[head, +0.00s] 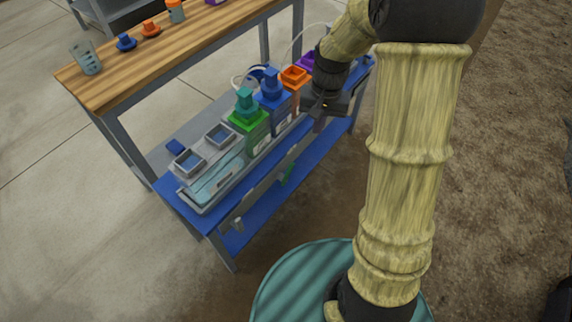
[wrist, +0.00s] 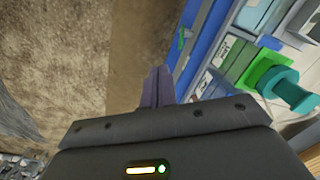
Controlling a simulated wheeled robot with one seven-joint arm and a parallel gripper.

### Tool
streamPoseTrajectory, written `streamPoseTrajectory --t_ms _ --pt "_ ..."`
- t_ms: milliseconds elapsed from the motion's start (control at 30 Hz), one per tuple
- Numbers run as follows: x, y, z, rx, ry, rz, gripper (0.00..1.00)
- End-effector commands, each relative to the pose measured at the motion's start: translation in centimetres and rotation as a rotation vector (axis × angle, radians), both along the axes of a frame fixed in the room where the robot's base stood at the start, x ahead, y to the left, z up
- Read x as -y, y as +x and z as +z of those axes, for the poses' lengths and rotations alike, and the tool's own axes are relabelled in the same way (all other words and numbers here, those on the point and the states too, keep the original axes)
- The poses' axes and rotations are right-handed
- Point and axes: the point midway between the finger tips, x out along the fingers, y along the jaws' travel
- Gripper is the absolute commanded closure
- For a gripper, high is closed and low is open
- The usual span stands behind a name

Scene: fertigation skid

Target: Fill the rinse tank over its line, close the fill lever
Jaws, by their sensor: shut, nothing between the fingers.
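A long clear tank (head: 204,196), probably the rinse tank, stands at the near left end of the blue skid. Pale blue shows inside it; its line and exact level are too small to tell. A small green lever (head: 287,176), possibly the fill lever, hangs at the skid's front side below the top. It also shows small in the wrist view (wrist: 181,41). My gripper (head: 318,124) is shut and empty beside the front edge, to the right of the lever and higher, apart from it. In the wrist view its fingers (wrist: 157,86) are together.
A wooden bench (head: 180,50) holding a beaker (head: 86,58) and coloured caps is behind the skid. The floor in front of the skid is clear.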

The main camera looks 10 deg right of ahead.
Motion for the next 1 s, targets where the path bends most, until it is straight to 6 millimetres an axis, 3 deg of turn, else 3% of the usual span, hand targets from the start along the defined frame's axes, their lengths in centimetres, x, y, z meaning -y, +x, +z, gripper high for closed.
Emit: streamPoseTrajectory --t_ms 200,400,567,1000 --pt "0.4 -7.2 2.0 0.141 -0.056 0.129 1.00" --pt "0.7 -12.2 2.4 0.235 -0.087 0.218 1.00" --pt "0.7 -13.4 2.3 0.257 -0.094 0.240 1.00" --pt "0.7 -13.3 2.3 0.255 -0.093 0.238 1.00"
